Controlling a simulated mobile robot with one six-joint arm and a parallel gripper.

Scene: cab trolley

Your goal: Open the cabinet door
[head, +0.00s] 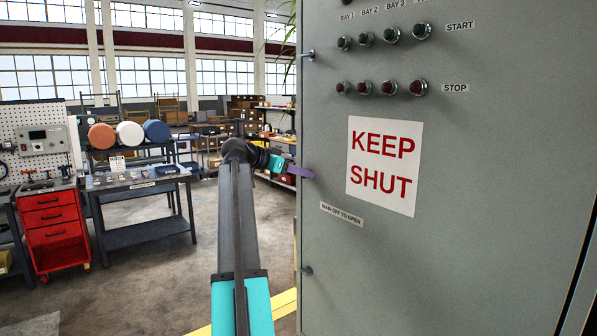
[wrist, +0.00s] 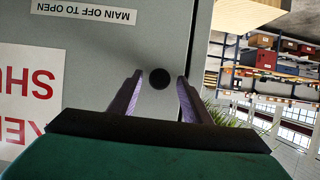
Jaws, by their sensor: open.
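The grey cabinet door (head: 470,220) fills the right of the head view and looks shut. It bears a white KEEP SHUT sign (head: 384,165) and a MAIN OFF TO OPEN label (head: 341,214). My gripper (head: 306,172) is at the door's left edge, at mid height. In the wrist view my gripper (wrist: 160,76) is open, its two purple fingers on either side of a round black knob (wrist: 160,79). I cannot tell whether the fingers touch the knob. In the head view the knob is hidden by my gripper.
Small metal fittings (head: 308,55) sit on the door's left edge above and below my gripper. Green and red buttons (head: 391,35) line the door's top. A workbench (head: 140,185) and a red drawer cart (head: 52,225) stand at left. Floor between is clear.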

